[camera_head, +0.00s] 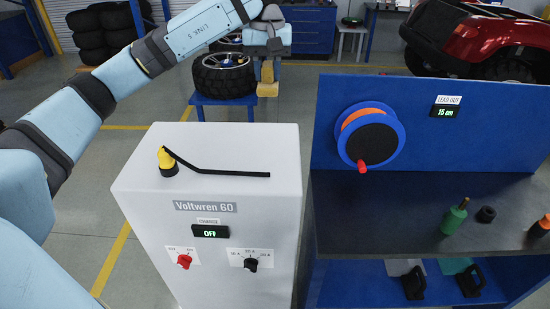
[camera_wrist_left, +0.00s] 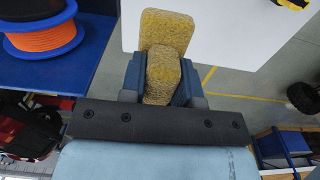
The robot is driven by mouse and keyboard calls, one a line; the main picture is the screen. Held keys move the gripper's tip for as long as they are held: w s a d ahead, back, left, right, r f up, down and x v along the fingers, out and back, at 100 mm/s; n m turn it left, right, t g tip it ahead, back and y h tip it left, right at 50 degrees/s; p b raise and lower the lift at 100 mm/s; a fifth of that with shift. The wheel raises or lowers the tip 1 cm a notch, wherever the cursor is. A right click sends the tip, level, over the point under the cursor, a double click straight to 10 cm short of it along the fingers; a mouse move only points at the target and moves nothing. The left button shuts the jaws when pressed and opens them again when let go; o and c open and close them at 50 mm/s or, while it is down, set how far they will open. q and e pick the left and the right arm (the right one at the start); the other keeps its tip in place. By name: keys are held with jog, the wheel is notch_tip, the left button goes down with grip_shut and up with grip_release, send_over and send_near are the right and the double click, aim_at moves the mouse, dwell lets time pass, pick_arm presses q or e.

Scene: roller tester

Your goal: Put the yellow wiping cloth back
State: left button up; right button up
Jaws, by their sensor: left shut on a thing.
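The yellow wiping cloth (camera_head: 268,89) hangs below my left gripper (camera_head: 268,72) in the head view, at the upper middle. In the left wrist view the cloth (camera_wrist_left: 167,32) looks like a thick, speckled yellow pad. My left gripper (camera_wrist_left: 160,80) is shut on it, with one blue finger on each side. In the head view the cloth is in the air, beyond the white charger cabinet (camera_head: 215,145). My right gripper is not in view.
A yellow-and-black clamp with a black lead (camera_head: 168,160) lies on the cabinet top. At right, a blue bench has a dark worktop (camera_head: 400,215), an orange reel (camera_head: 370,135) and a green bottle (camera_head: 454,217). A wheel (camera_head: 224,75) sits on a blue stand behind.

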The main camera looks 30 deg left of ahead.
pick_arm(q)
notch_tip(320, 180, down, 16)
jog(key=shift+w+f+p, duration=0.1)
jog(key=shift+p, duration=0.2)
notch_tip(320, 180, down, 4)
jog(key=shift+r+p, duration=0.25)
jog(key=shift+p, duration=0.05)
jog(key=shift+f, duration=0.1)
jog(key=shift+f+b, duration=0.15)
jog(key=shift+b, duration=0.15)
jog(key=o, duration=0.8)
jog(key=shift+o, duration=0.2)
